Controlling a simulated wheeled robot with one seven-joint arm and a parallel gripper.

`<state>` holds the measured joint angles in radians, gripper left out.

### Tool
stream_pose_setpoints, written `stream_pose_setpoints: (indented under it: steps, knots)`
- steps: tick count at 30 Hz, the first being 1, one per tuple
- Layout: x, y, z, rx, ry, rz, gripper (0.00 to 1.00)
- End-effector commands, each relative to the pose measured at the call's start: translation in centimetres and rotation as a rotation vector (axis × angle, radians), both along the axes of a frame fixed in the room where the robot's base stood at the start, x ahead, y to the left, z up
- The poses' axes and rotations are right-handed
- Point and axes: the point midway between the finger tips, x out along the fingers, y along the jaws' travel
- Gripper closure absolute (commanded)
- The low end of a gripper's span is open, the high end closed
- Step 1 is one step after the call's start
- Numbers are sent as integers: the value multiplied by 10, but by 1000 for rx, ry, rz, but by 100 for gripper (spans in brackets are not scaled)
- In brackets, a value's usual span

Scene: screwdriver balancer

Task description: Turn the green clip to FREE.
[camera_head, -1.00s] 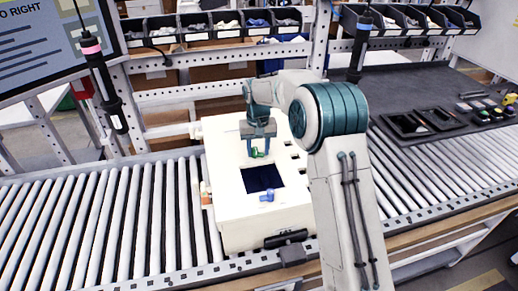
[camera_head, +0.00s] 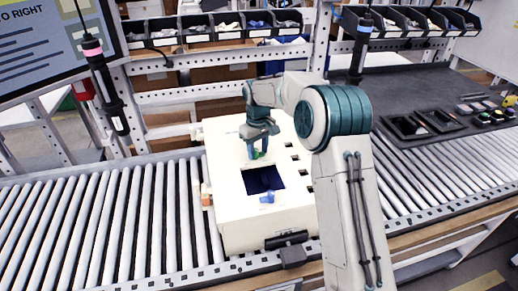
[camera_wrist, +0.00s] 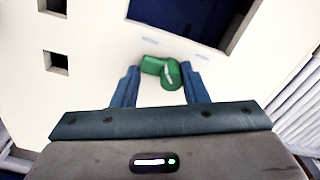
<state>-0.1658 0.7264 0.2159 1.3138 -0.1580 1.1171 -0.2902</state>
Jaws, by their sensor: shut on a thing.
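The green clip (camera_wrist: 168,72) sits on the top of the white box (camera_wrist: 85,95), close to the edge of its dark square opening. My gripper (camera_wrist: 160,78) is over the clip, with one blue finger on each side, and it is shut on it. The clip has a rounded end with a pale line and a block-like arm pointing left in the wrist view. Small pale marks on the box beside the clip are too faint to read. In the head view the green clip (camera_head: 258,154) is partly hidden by my gripper (camera_head: 257,151).
The box rests on a roller conveyor (camera_head: 110,225). Two hanging tools (camera_head: 105,85) (camera_head: 361,50) flank the work area. A dark bench (camera_head: 430,90) with trays stands at the right.

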Motion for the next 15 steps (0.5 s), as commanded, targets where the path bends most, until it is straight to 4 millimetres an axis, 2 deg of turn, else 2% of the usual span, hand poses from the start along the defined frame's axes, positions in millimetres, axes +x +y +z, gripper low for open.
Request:
stream_pose_setpoints:
  steps: [9,10,12,15]
  knots:
    - [1,3,3,6,-8,3,83]
    - [1,3,3,6,-8,3,57]
    - [1,2,3,5,-6,2,40]
    - [1,1,2,4,-5,1,40]
